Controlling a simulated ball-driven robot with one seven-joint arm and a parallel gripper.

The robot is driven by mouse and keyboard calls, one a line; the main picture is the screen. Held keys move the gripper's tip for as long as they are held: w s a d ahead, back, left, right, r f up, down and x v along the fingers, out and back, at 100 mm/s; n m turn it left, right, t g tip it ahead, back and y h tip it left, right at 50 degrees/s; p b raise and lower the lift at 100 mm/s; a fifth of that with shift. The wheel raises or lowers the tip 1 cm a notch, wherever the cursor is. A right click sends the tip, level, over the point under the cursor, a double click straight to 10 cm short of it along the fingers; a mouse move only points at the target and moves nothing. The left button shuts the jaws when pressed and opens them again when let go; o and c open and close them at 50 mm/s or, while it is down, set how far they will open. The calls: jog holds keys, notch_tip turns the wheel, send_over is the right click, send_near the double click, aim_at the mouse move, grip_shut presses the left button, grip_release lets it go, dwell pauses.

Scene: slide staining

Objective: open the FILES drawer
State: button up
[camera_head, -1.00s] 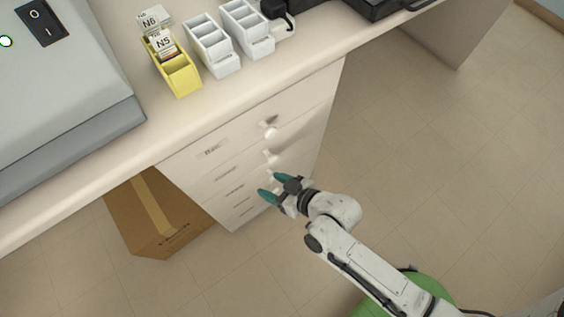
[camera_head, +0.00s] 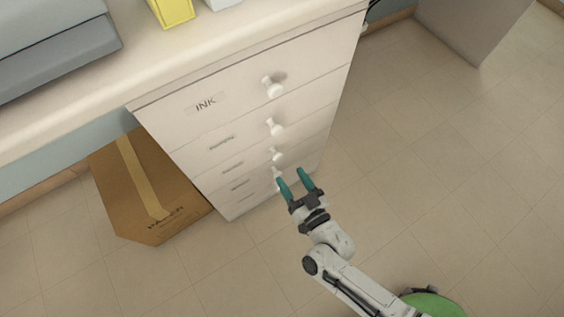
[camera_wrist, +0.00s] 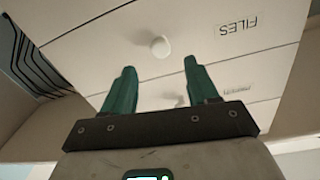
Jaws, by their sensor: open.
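The FILES drawer (camera_wrist: 200,36) shows upside down in the wrist view, with its label at upper right. Its round white knob (camera_wrist: 160,47) appears just beyond and between my fingertips, apart from them. In the head view the lower labels are too blurred to read, so I cannot tell surely which drawer is FILES. My gripper (camera_head: 291,176) is open and empty, with its teal fingers pointing at the lower knobs from the front right. My gripper also fills the lower wrist view (camera_wrist: 160,66). All drawers look shut.
The INK drawer (camera_head: 225,92) is at the top of the cabinet, with a white knob (camera_head: 273,87). A cardboard box (camera_head: 150,195) stands on the floor left of the cabinet. The bench top (camera_head: 200,50) overhangs above. The floor to the right is clear.

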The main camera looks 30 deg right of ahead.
aim_at(279, 159)
jog(key=w, duration=0.6)
jog(key=shift+w+d+b, duration=0.15)
jog(key=shift+w+b, duration=0.1)
jog(key=shift+b, duration=0.15)
jog(key=shift+c, duration=0.4)
grip_shut()
